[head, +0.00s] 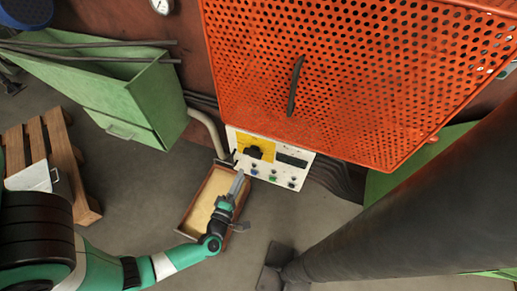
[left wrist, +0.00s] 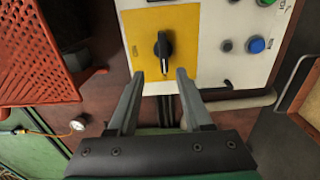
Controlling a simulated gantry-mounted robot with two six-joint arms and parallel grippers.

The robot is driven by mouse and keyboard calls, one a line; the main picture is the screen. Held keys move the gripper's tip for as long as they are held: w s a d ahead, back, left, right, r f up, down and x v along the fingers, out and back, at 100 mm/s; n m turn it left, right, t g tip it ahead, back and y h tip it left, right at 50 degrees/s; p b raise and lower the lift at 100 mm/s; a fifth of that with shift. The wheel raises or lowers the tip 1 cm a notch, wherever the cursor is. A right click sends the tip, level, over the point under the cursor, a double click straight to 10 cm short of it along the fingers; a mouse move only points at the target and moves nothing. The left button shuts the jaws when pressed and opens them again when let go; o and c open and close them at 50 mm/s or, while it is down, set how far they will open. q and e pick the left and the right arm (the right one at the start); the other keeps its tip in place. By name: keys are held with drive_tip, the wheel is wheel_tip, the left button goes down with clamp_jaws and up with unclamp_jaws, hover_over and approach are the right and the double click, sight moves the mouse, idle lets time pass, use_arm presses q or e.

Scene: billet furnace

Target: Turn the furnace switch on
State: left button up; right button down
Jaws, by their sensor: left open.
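The furnace switch is a black rotary knob (head: 254,152) on a yellow plate (head: 268,146) of a white control panel (head: 291,180). In the left wrist view the knob (left wrist: 163,52) points up and down the picture, on its yellow plate (left wrist: 185,35). My left gripper (head: 239,176) is just in front of the panel, below the knob in the head view. In the left wrist view its two fingers (left wrist: 160,76) are spread, with the knob beyond the gap between their tips. They hold nothing. My right gripper is not in view.
Several small buttons, one of them blue (left wrist: 257,45), sit beside the yellow plate. An open drawer-like box (head: 188,222) lies below the panel. The orange perforated cover (head: 350,70) overhangs the panel. A green bin (head: 130,95) and wooden pallet (head: 62,165) stand left.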

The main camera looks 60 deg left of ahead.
sight(253, 152)
use_arm(q)
drive_tip(key=b+x, duration=0.3)
drive_tip(key=x, duration=0.6)
drive_tip(key=shift+f, duration=0.35)
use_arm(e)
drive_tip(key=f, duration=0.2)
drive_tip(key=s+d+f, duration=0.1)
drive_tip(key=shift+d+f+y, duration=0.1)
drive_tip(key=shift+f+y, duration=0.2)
use_arm(q)
drive_tip(key=shift+w, duration=0.1)
clamp_jaws()
